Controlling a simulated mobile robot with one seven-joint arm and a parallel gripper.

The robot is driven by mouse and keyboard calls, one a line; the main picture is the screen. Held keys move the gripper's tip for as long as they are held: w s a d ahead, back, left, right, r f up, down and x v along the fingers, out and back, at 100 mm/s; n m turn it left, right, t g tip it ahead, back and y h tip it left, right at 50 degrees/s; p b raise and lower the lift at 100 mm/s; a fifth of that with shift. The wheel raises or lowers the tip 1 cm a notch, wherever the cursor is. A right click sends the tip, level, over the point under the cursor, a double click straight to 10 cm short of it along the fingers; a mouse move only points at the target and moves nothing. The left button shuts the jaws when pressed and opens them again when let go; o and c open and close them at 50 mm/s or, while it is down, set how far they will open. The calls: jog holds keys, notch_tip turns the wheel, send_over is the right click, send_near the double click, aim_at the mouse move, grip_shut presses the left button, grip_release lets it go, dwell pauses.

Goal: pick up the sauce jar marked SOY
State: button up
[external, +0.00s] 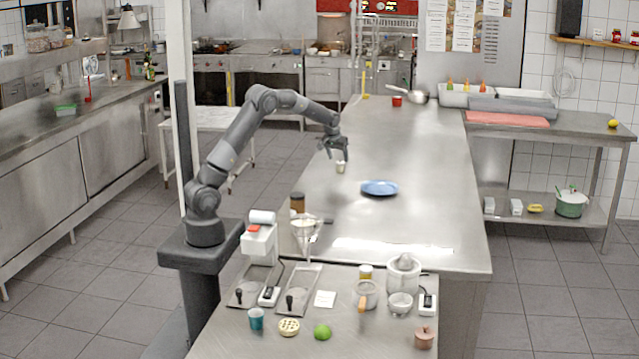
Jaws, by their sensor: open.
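My gripper (334,154) is open, with its fingers pointing down over the left side of the long steel counter (415,150). A small pale jar or cup (340,168) shows just below the right fingertip; I cannot tell whether they touch. A brown jar (297,203) stands at the counter's left edge, nearer the camera and below my gripper in the picture. A jar with a yellow top (365,272) stands farther forward. No label is readable at this size, so I cannot tell which one is marked SOY.
A blue plate (380,188) lies to the right of my gripper. A glass funnel-shaped vessel (305,226) stands near the brown jar. The counter's middle is clear.

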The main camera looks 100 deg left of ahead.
aim_at(339, 163)
jog(key=x, duration=0.5)
jog(key=shift+f, duration=0.4)
jog(key=shift+d, duration=0.1)
jog(key=shift+c, duration=0.4)
jog(key=c, duration=1)
